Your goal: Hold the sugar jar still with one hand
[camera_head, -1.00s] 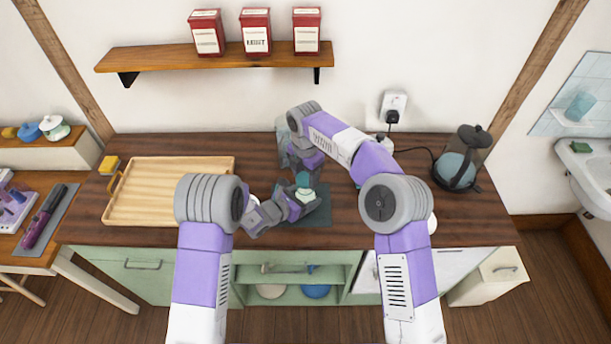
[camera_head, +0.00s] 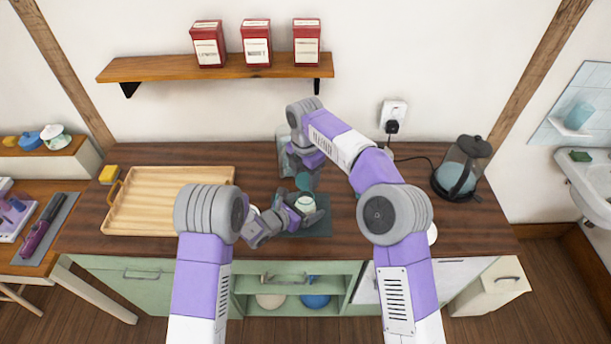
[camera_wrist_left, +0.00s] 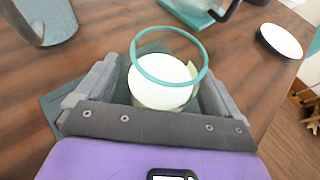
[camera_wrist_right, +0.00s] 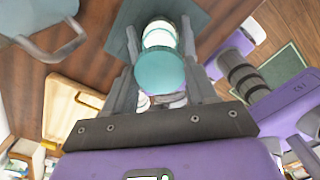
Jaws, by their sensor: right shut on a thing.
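The sugar jar (camera_wrist_left: 162,88) is clear glass with a teal rim and white contents. It stands upright and open on a dark mat, and it also shows in the head view (camera_head: 306,204). My right gripper (camera_head: 304,170) is above the jar, shut on the round teal lid (camera_wrist_right: 160,72). The lid is apart from the jar and hides part of it in the right wrist view. The right fingertips are partly hidden in the head view.
Red tins (camera_head: 256,44) stand on the shelf above.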

